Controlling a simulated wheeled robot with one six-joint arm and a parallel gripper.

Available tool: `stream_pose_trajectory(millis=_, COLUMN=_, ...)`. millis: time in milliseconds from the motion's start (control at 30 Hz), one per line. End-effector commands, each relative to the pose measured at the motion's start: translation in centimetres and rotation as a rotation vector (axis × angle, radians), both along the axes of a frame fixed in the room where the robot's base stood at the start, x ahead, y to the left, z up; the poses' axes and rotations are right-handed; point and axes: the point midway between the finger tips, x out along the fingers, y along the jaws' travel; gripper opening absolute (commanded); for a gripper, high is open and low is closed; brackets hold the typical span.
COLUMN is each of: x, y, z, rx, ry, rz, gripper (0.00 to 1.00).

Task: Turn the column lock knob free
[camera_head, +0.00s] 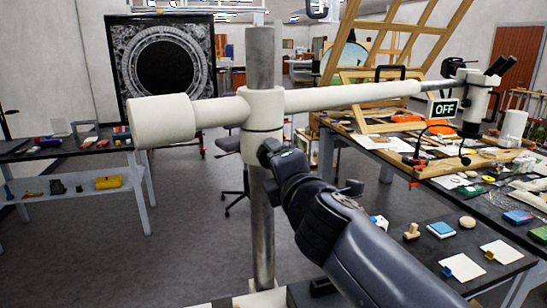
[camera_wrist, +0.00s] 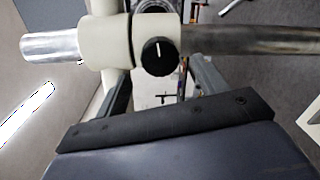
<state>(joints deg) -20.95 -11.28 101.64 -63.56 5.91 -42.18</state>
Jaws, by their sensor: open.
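A steel column (camera_head: 260,60) stands upright in the head view, with a cream collar (camera_head: 264,108) around it. In the wrist view the collar (camera_wrist: 106,52) carries a round black lock knob (camera_wrist: 158,56) with a white line pointing up in the picture. My gripper (camera_wrist: 162,78) is open, its two grey fingers on either side below the knob. Contact with the knob cannot be told. In the head view my gripper (camera_head: 270,152) is at the collar's lower right, and my arm hides most of that area; the knob is not clear there.
A cream crossbar (camera_head: 350,95) runs through the collar, with a thick counterweight (camera_head: 160,121) at left and a microscope (camera_head: 475,100) at right. A cluttered bench (camera_head: 400,153) stands at right. A small sign (camera_head: 444,108) reads OFF. A chair (camera_head: 235,160) stands behind the column.

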Motion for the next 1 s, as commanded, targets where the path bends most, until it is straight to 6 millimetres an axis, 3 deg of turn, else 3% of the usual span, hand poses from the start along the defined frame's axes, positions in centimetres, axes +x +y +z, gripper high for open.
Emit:
stream_pose_trajectory(millis=200, x=-3.5, y=-0.9, z=0.4, rx=0.001, ry=-0.002, rz=0.002, gripper=0.68)
stream_pose_trajectory(millis=400, x=-5.4, y=-1.5, z=0.4, rx=0.000, ry=0.000, rz=0.001, gripper=0.68)
stream_pose_trajectory(millis=1000, x=-5.6, y=-1.6, z=0.2, rx=0.000, ry=0.001, rz=0.001, gripper=0.68)
